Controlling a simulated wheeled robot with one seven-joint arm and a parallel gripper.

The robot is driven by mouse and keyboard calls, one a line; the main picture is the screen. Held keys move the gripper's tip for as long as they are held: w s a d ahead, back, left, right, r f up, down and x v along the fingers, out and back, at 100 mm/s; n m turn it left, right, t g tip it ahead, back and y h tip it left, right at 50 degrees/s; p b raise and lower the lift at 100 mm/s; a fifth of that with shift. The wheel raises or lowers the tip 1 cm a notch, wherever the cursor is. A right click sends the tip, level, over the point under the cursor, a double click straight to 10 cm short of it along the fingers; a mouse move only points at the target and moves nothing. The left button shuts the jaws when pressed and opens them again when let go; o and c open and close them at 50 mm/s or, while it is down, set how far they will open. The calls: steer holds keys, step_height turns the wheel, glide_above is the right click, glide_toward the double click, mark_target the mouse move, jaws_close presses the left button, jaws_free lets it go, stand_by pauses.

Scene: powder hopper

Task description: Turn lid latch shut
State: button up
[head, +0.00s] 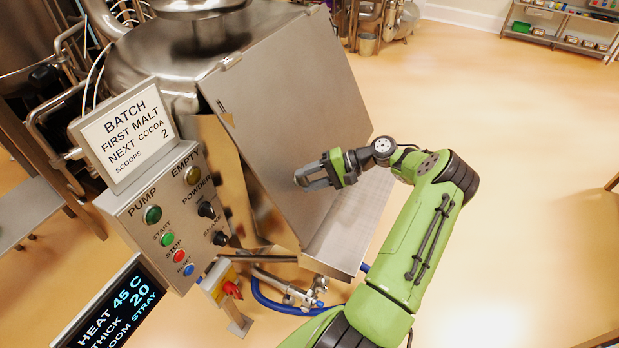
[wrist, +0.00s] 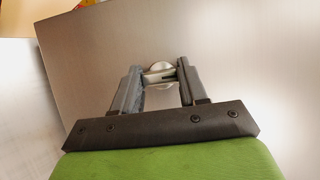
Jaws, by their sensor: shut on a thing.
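The lid (head: 290,95) is a large flat steel panel, tilted on the hopper, in the middle of the head view. Its flat brushed face (wrist: 85,50) fills much of the wrist view. My gripper (head: 303,178) is low in front of this face. In the wrist view, my dark fingers (wrist: 158,85) are shut on a small metal latch (wrist: 158,72) with a rounded end, which lies between their tips. In the head view the latch is hidden by my gripper, so its turned angle is hard to tell.
A control box (head: 175,215) with buttons and knobs stands left of the lid, under a batch sign (head: 125,133). A steel ledge (head: 350,230) juts out below the lid. Pipes and a blue hose (head: 270,300) run underneath.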

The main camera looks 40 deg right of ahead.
steer(key=o, duration=1.1)
steer(key=shift+c, duration=0.2)
steer(key=p+v, duration=0.3)
steer(key=v, duration=1.2)
steer(key=shift+s+d+r, duration=0.2)
steer(key=shift+s, duration=0.1)
